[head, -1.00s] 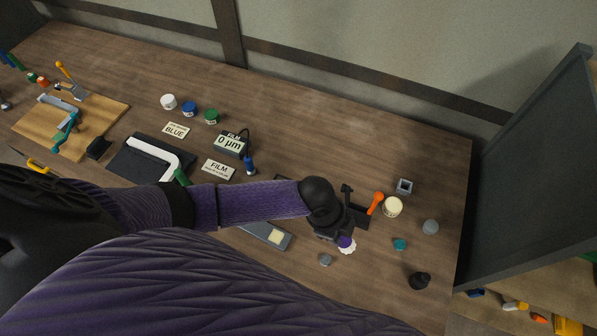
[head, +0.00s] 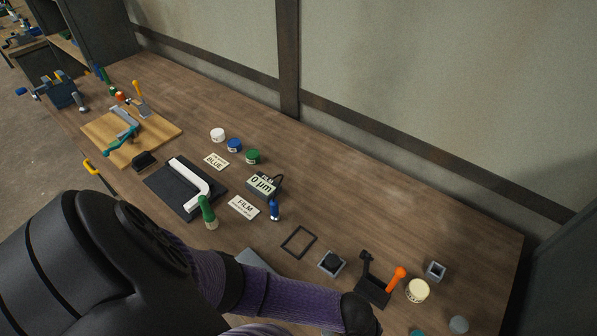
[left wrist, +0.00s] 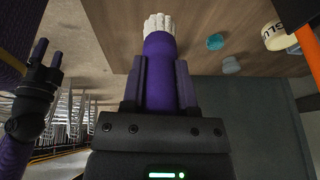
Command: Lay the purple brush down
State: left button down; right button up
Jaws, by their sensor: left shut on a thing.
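The purple brush (left wrist: 158,85) has a purple handle and pale bristles. In the left wrist view my left gripper (left wrist: 160,66) is shut on its handle, with the bristles pointing away from the gripper toward the wooden table. I cannot tell whether the bristles touch the table. In the head view my left arm runs along the bottom, and its gripper and the brush are out of sight. My right gripper (left wrist: 47,50) shows at the left of the left wrist view, fingers apart and empty.
The wooden table (head: 330,195) holds a green-handled brush (head: 208,212), a blue-handled tool (head: 274,209), an empty dark frame (head: 299,242), a black holder (head: 372,288) beside an orange handle (head: 396,278), and a cream jar (head: 417,291). The table's back right is bare.

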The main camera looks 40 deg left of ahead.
pick_arm(q)
jog(key=shift+a, duration=0.1)
jog(key=shift+f, duration=0.1)
jog(key=shift+f+b, duration=1.35)
jog(key=shift+f, duration=0.2)
jog(key=c, duration=0.8)
grip_release()
jog(key=o, duration=0.5)
jog(key=p+v, duration=0.3)
jog(key=v, duration=0.7)
